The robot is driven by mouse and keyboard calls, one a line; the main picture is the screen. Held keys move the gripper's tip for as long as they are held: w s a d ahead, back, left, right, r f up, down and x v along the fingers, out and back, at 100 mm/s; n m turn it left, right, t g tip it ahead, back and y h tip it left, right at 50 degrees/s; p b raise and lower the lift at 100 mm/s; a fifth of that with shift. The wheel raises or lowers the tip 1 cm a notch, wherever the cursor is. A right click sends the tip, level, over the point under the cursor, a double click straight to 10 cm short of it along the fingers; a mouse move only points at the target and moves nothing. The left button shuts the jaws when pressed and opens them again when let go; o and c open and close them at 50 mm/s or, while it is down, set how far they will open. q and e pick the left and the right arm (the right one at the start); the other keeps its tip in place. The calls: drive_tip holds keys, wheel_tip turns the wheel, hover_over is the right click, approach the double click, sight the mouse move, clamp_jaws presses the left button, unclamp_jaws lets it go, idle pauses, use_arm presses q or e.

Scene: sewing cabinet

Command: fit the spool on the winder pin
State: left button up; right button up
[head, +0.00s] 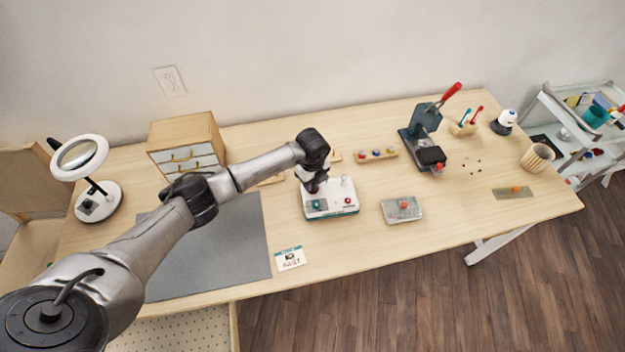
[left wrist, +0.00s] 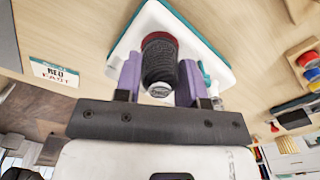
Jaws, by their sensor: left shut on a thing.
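The winder (head: 333,212) is a white box with a teal lower edge, a green panel and a red button, standing on the table. My left gripper (head: 314,187) is over its left part, pointing down. In the left wrist view, the purple fingers of my left gripper (left wrist: 157,82) are shut on a dark ribbed spool (left wrist: 160,62) with a silver near end. A red rim shows at the spool's far end, against the white winder top (left wrist: 150,22). The winder pin is hidden, so I cannot tell whether the spool is around it. My right gripper is not in view.
A card with a teal edge (head: 290,258) lies in front of the winder, and a grey mat (head: 235,250) to its left. A metal tray (head: 402,210) is to its right. A rack of coloured spools (head: 377,154) and a red-handled press (head: 424,130) stand behind.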

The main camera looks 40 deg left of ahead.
use_arm(q)
drive_tip(key=shift+f, duration=0.3)
idle(0.4)
drive_tip(key=o, duration=1)
drive_tip(key=shift+r, duration=0.1)
drive_tip(key=shift+r+p, duration=0.8)
drive_tip(key=shift+r, duration=6.05)
